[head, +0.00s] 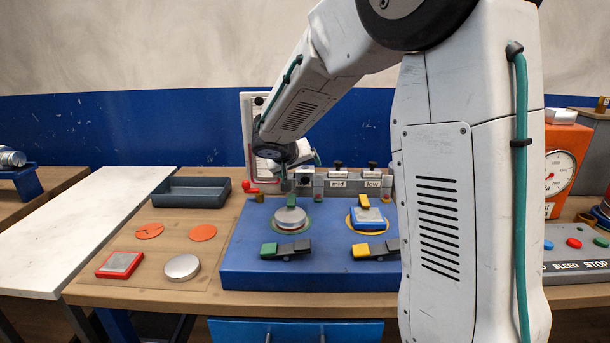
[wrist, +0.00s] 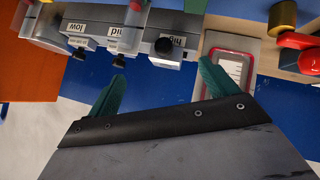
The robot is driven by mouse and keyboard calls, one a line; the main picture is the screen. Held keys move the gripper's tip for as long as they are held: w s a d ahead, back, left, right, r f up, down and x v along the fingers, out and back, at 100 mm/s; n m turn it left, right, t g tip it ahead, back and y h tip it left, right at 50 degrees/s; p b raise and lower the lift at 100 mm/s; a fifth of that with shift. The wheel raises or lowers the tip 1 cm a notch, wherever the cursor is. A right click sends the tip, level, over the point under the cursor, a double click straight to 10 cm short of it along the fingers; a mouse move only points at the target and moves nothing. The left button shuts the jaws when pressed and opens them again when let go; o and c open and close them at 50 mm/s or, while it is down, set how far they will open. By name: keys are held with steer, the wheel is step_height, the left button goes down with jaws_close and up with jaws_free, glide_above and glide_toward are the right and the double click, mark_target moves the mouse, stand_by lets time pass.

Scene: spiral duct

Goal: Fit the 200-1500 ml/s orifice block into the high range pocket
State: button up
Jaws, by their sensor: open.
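A grey manifold (head: 350,183) stands at the back of the bench, with "mid" and "low" labels showing. In the wrist view the manifold (wrist: 75,33) appears upside down, and a partly cut "high" label (wrist: 178,42) shows beside a black knob. My gripper (wrist: 162,70) is open, its two green fingers apart with nothing seen between them. In the head view my gripper (head: 302,158) is small, by the manifold's left end, and partly hides it. A red-framed grey plate (wrist: 226,60) with a white marked strip lies beside the right finger. I cannot read 200-1500 ml/s on any block.
A blue fixture (head: 310,275) with green and yellow clamps fills the bench centre. A dark tray (head: 191,191), orange discs (head: 203,232), a red-framed square (head: 120,263) and a silver disc (head: 182,267) lie to the left. A red handle (wrist: 300,42) is near the gripper.

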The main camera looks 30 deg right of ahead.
mark_target(303, 175)
steer(key=x, duration=0.8)
steer(key=shift+w+a+f, duration=0.1)
steer(key=shift+w+a, duration=0.2)
steer(key=shift+a, duration=0.05)
steer(key=c, duration=1.3)
